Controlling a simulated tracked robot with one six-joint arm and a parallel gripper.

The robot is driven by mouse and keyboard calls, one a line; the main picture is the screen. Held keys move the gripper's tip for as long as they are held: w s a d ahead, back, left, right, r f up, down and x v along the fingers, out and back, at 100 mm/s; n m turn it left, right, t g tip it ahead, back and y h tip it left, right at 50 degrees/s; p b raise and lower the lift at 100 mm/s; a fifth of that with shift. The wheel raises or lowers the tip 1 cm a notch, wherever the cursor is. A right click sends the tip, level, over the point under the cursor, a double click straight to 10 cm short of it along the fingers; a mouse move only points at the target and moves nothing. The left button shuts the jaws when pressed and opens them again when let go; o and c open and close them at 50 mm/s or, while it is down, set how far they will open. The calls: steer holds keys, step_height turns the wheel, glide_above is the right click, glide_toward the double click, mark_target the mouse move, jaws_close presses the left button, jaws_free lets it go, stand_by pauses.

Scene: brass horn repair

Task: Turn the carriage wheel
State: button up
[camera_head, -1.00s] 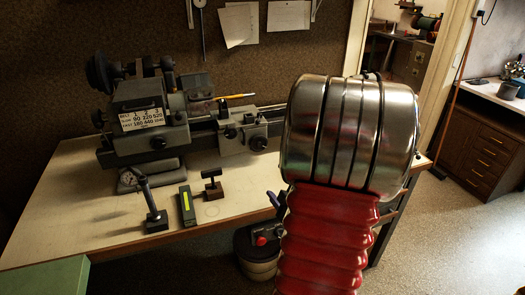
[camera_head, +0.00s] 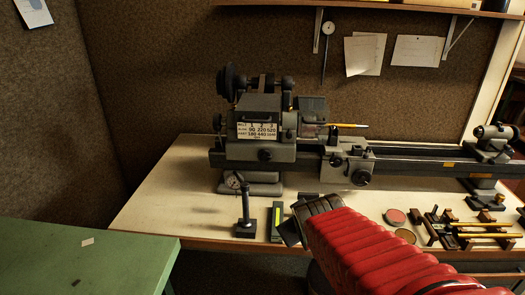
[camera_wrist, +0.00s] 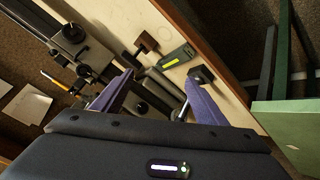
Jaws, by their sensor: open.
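The grey lathe (camera_head: 265,135) stands on the bench against the wall. Its carriage (camera_head: 345,158) sits on the bed right of the headstock. A dark round wheel (camera_head: 360,178) is on the carriage front, with a second round knob (camera_head: 335,160) above left of it. In the wrist view the wheel (camera_wrist: 73,33) shows at upper left, outside my jaws. My gripper (camera_wrist: 160,76) is open and empty, with purple fingers over the bench top, apart from the wheel. In the head view my red arm hides the fingers.
A dial indicator stand (camera_head: 245,228) and a dark block with a yellow strip (camera_head: 277,222) stand on the bench in front of the headstock. Small discs (camera_head: 395,216) and tools (camera_head: 465,232) lie right of my arm. A green surface (camera_head: 80,255) is at left.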

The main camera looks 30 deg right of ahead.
steer(key=s+a+r+g+y, duration=0.1)
steer(key=s+a+y, duration=0.1)
steer(key=s+a, duration=0.3)
steer(key=s+a+r+m+g+y, duration=0.1)
steer(key=s+a, duration=0.4)
steer(key=a, duration=0.7)
steer(key=shift+s+a+r+g+y, duration=0.2)
steer(key=shift+s+a+g+y, duration=0.1)
steer(key=shift+y, duration=0.3)
